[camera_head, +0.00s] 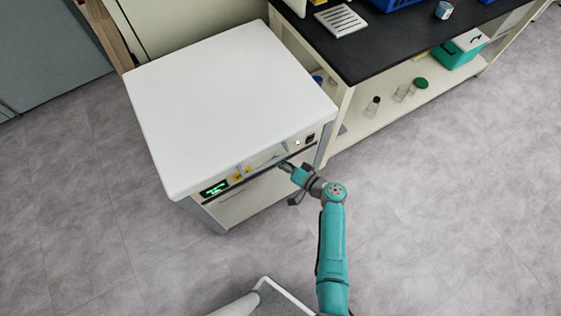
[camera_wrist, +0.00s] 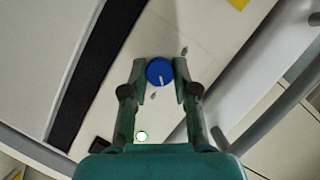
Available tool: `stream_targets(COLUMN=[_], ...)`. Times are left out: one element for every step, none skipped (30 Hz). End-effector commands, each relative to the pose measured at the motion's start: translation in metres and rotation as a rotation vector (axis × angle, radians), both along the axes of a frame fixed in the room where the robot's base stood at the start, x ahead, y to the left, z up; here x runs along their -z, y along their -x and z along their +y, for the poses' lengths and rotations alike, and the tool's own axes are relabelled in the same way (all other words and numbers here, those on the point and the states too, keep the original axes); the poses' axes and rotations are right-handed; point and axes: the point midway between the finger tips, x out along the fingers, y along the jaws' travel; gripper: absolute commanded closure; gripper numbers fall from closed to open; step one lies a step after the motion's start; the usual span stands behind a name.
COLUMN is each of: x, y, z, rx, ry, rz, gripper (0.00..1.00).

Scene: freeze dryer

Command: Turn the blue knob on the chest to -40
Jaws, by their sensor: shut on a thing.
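The blue knob (camera_wrist: 160,71) is on the front panel of the white chest (camera_head: 230,95). In the wrist view the knob is a round blue disc with a white pointer line, which runs down and slightly right from its middle. My gripper (camera_wrist: 160,80) has one finger on each side of the knob and is shut on it. In the head view my gripper (camera_head: 286,166) is at the chest's front panel, and it hides the knob. Small dark marks sit on the panel around the knob. The scale's numbers are too small to read.
A green-lit display (camera_head: 214,188) is at the panel's left end. A lit round button (camera_wrist: 141,136) is close to my fingers. A black-topped bench (camera_head: 375,45) stands right of the chest, with bottles on its lower shelf. The grey floor in front is clear.

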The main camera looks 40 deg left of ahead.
Motion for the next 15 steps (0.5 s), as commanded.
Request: stream_targets(x=[0.0009, 0.0011, 0.001, 0.0014, 0.0015, 0.0021, 0.0021, 0.002, 0.0023, 0.0022, 0.0025, 0.0028, 0.0031, 0.0033, 0.0034], y=[-0.0011, -0.0014, -0.0016, -0.0014, -0.0015, -0.0014, -0.0013, -0.0015, -0.0018, -0.002, -0.0018, -0.0017, -0.0017, -0.0017, -0.0018], z=[-0.0007, -0.0007, -0.0004, -0.0005, -0.0006, -0.0007, -0.0007, -0.0007, -0.0007, -0.0006, -0.0007, -0.0009, -0.0009, -0.001, -0.001], rx=[0.002, 0.002, 0.002, 0.001, 0.002, 0.002, 0.001, 0.001, 0.002, 0.002, 0.002, 0.001, 0.002, 0.002, 0.002], ry=[-0.017, -0.027, -0.041, -0.05, -0.06, -0.073, -0.081, -0.09, -0.102, -0.11, -0.118, -0.126, -0.134, -0.14, -0.147], rz=[0.042, 0.068, 0.1, 0.124, 0.148, 0.179, 0.201, 0.223, 0.249, 0.267, 0.287, 0.309, 0.325, 0.34, 0.359], gripper=[1.0, 1.0, 1.0, 1.0, 1.0, 1.0, 1.0, 1.0, 1.0, 1.0, 1.0, 1.0, 1.0, 1.0, 1.0])
